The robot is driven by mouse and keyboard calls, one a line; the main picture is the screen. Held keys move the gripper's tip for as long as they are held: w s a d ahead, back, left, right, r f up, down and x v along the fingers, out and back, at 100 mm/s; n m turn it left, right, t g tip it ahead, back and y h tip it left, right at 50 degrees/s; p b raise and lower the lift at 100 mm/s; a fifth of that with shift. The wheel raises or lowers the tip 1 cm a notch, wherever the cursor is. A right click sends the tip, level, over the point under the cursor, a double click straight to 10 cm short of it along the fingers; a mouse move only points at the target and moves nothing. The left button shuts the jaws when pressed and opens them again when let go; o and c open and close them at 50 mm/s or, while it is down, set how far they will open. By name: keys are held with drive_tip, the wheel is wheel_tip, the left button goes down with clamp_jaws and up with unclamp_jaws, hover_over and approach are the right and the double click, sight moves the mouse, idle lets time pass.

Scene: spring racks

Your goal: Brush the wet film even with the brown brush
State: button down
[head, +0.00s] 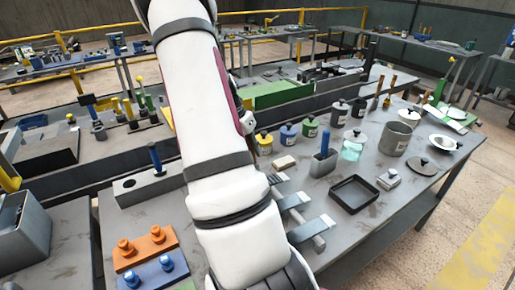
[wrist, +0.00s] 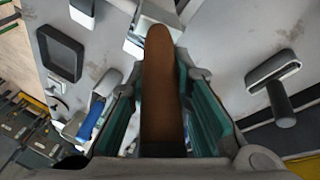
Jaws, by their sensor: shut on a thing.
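My gripper (wrist: 161,85) is closed around the brown brush (wrist: 160,95) in the wrist view. The brush's rounded brown end points up the picture between the two teal-lined fingers. Its bristles are not visible. A pale block or plate (wrist: 152,22) lies just beyond the brush's end; I cannot tell whether they touch. I cannot make out the wet film in either view. In the head view my arm covers the middle, and the gripper and brush are hidden.
The head view shows a black tray (head: 354,193), a blue-handled grey block (head: 322,162), a grey pot (head: 395,138) and several lidded jars on the right bench. An orange block (head: 146,247) with knobs lies left of my arm.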

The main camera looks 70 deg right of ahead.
drive_tip(key=w+a+f+b, duration=0.1)
drive_tip(key=w+a+b, duration=0.1)
drive_tip(key=w+a, duration=1.1)
drive_tip(key=a, duration=0.4)
drive_tip(key=shift+w+a+f, duration=0.15)
drive_tip(key=shift+a+f, duration=0.1)
drive_tip(key=shift+f, duration=0.1)
idle(1.8)
wheel_tip(320, 180, up, 6)
drive_tip(key=p, duration=0.2)
idle(0.6)
drive_tip(key=shift+r, duration=0.1)
wheel_tip(320, 180, up, 3)
drive_tip(key=shift+f+p, duration=0.1)
drive_tip(key=shift+p, duration=0.6)
